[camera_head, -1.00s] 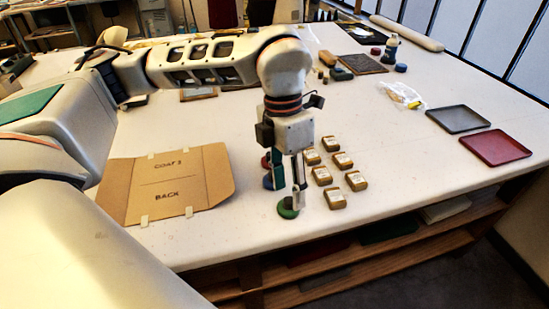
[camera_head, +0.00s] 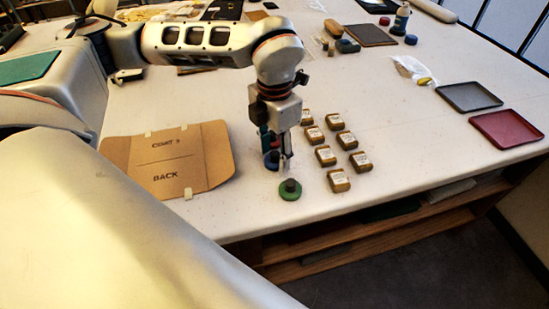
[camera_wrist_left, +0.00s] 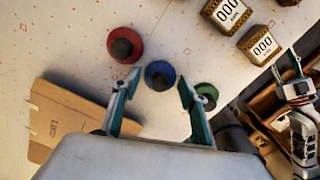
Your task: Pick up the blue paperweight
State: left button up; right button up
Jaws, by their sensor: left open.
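The blue paperweight (camera_wrist_left: 159,75) is a round blue disc with a dark knob. In the left wrist view it lies just ahead of and between the fingertips of my open left gripper (camera_wrist_left: 157,86), with nothing held. In the head view the left gripper (camera_head: 277,160) points down over the table, and the blue paperweight (camera_head: 271,160) is partly hidden behind its fingers. The green paperweight (camera_head: 290,190) stands in front, and it also shows by the right finger (camera_wrist_left: 207,92). The red paperweight (camera_wrist_left: 122,45) is on the other side. My right gripper (camera_wrist_left: 297,72) shows partly at the wrist view's right edge; its jaw opening is unclear.
Several small labelled tan blocks (camera_head: 326,155) stand close to the right of the paperweights. An open cardboard folder (camera_head: 165,165) lies to the left. A grey tray (camera_head: 469,97) and a red tray (camera_head: 506,129) lie far right. The table's front edge is near the green paperweight.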

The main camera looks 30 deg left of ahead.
pick_arm(q)
jog(key=shift+f, duration=0.25)
jog(key=c, duration=1.1)
jog(key=shift+o, duration=0.2)
jog(key=shift+r, duration=0.1)
